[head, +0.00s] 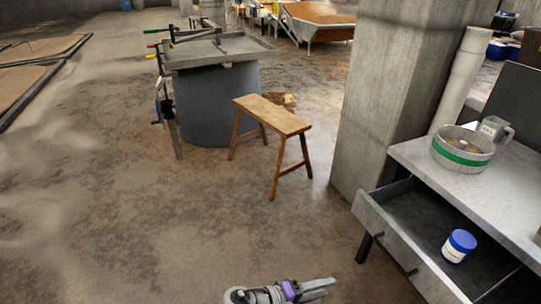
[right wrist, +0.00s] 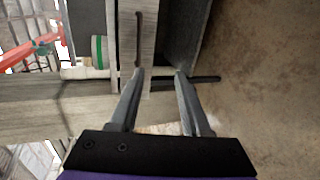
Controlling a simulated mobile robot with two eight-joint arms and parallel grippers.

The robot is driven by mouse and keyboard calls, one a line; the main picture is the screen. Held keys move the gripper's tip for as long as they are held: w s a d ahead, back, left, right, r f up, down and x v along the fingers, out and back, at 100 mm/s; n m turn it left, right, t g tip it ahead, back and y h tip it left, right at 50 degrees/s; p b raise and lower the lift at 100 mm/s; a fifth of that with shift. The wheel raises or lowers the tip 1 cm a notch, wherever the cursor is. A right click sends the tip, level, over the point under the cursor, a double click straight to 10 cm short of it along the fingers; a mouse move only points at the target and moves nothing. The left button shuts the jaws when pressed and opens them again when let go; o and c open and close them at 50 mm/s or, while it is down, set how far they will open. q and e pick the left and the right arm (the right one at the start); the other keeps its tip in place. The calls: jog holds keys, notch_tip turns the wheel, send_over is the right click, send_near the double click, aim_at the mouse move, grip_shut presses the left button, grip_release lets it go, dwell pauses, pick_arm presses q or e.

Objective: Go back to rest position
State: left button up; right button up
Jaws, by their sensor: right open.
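My right gripper (head: 318,289) shows at the bottom of the head view, in front of the open drawer and apart from it. In the right wrist view its two fingers (right wrist: 160,75) are spread with nothing between them. The drawer front with its dark handle (right wrist: 139,40) shows beyond the fingers in that view. My left gripper is not in view.
An open drawer (head: 400,215) juts out at the right, with a blue-lidded jar (head: 458,246) inside. A green-banded bucket (head: 463,150) and a clear jug (head: 495,130) stand on the table. A wooden bench (head: 272,114) and a pillar (head: 395,90) stand ahead.

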jog(key=s+d+f+m+g+y, duration=0.1)
jog(key=s+d+f+g+y, duration=0.2)
jog(key=s+d+y, duration=0.55)
jog(key=s+a+m+t+y, duration=0.25)
jog(key=s+m+y, duration=0.2)
jog(key=s, duration=0.25)
pick_arm(q)
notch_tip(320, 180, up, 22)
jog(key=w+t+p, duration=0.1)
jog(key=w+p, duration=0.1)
jog(key=p, duration=1.7)
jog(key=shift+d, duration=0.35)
pick_arm(e)
notch_tip(320, 180, up, 23)
jog(key=w, duration=0.2)
jog(key=shift+n, duration=0.35)
